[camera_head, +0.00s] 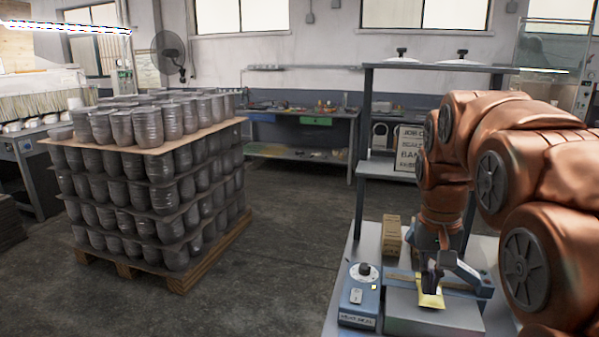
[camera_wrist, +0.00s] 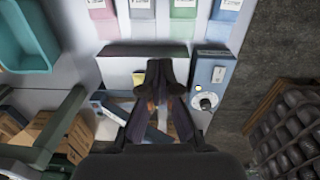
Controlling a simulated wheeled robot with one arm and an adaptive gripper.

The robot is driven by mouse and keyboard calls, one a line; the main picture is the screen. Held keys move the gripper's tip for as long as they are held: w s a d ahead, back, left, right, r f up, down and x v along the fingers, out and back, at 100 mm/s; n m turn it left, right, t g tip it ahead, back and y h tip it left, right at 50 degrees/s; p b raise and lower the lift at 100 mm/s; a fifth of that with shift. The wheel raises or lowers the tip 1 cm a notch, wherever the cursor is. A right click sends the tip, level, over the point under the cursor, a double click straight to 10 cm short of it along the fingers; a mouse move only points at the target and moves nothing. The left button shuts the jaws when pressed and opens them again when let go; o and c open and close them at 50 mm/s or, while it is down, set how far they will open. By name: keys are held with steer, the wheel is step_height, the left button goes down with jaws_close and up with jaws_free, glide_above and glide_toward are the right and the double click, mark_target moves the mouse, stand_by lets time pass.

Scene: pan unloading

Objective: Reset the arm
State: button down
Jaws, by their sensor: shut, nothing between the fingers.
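My copper-coloured arm reaches down from the right in the head view. My gripper (camera_head: 432,280) points down over the workbench (camera_head: 340,285), above a small grey machine with a flat top (camera_head: 430,315). A yellow piece (camera_head: 431,299) shows by the fingertips; whether they touch it I cannot tell. In the wrist view my gripper (camera_wrist: 160,78) is shut, its dark fingertips together, with nothing seen between them. The yellow piece (camera_wrist: 139,79) is partly hidden beside the fingers there.
A blue control box (camera_head: 358,298) with a black knob stands left of the machine. Cardboard boxes (camera_head: 391,236) stand behind. A teal bin (camera_wrist: 25,40) is at upper left in the wrist view. A pallet (camera_head: 185,280) stacked with pans stands at left; open floor lies between.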

steer(key=s+a+f+n, duration=0.1)
steer(key=s+f, duration=0.3)
steer(key=s, duration=0.4)
steer(key=s+a+f+n+g, duration=0.1)
steer(key=s+a+f, duration=0.1)
steer(key=s+f, duration=0.3)
steer(key=s+a+f, duration=0.2)
steer(key=s+f, duration=0.2)
steer(key=s, duration=0.9)
steer(key=shift+s+a+f+n+y, duration=0.15)
steer(key=shift+f+n+y, duration=0.15)
steer(key=shift+n, duration=0.1)
